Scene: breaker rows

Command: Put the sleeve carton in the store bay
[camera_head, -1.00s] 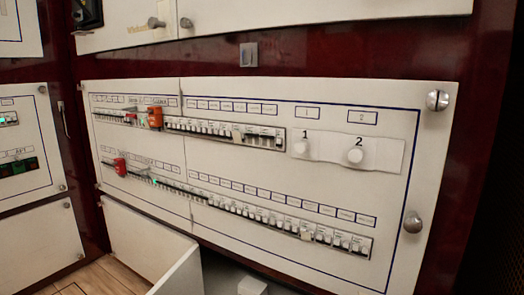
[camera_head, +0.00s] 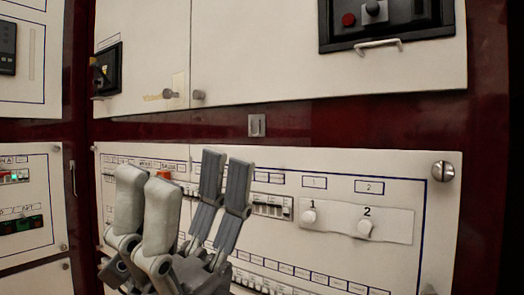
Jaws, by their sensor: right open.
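My right gripper (camera_head: 185,182) is raised in front of the breaker panel, left of the middle of the view. Its fingers point up, with a pale grey pair on the left and a dark grey pair on the right. It is open, and I see nothing between its fingers. I cannot make out the sleeve carton or the store bay in this view. My left gripper is not in view.
The white breaker panel (camera_head: 330,177) carries rows of breakers, two white knobs marked 1 and 2, and a metal corner knob (camera_head: 443,171). Above are white doors and a black control unit (camera_head: 392,20) with a handle. Dark red framing surrounds them.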

